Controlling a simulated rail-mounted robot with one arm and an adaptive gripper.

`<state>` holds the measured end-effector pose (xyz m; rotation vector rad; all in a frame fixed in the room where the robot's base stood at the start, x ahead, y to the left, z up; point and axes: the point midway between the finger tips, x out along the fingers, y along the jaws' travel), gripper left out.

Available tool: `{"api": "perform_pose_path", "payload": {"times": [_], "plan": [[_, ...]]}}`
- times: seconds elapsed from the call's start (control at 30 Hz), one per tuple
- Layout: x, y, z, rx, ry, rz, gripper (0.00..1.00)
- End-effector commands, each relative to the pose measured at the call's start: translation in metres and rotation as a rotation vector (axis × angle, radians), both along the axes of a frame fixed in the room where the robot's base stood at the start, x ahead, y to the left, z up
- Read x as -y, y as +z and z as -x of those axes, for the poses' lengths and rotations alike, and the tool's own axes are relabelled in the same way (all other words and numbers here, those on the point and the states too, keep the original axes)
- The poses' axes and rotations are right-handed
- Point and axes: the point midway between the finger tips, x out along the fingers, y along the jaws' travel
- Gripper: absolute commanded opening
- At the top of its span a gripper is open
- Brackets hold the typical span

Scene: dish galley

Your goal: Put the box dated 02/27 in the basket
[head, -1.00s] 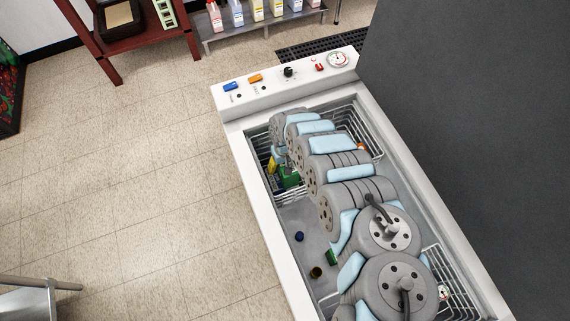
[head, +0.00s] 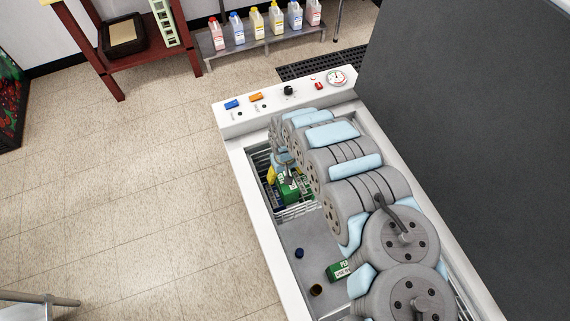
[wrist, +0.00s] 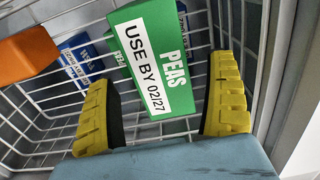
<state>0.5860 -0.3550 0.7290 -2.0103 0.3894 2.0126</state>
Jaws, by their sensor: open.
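A green peas box labelled "USE BY 02/27" (wrist: 150,62) is inside a wire basket (wrist: 62,118) in the wrist view. In the head view, a green box (head: 288,189) shows in the back basket (head: 297,212) of the chest freezer, partly behind my arm. My gripper (wrist: 165,108) is open, with one yellow finger on each side of the 02/27 box. Gaps show between the box and the fingers; I cannot tell how deep they reach. The box is tilted in the picture.
Blue boxes (wrist: 82,60) and an orange item (wrist: 25,53) lie near the green box. Another green peas box (head: 338,270), a blue round item (head: 299,253) and a brown one (head: 317,290) lie on the freezer floor. The freezer's white rim (head: 258,222) surrounds this. My arm hides much of the right side.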

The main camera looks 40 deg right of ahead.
Motion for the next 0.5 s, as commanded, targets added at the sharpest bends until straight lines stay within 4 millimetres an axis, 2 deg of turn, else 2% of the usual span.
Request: {"api": "perform_pose_path", "payload": {"times": [0.5], "plan": [[0.002, 0.054, -0.001, 0.003, 0.000, 0.004, 0.88]]}}
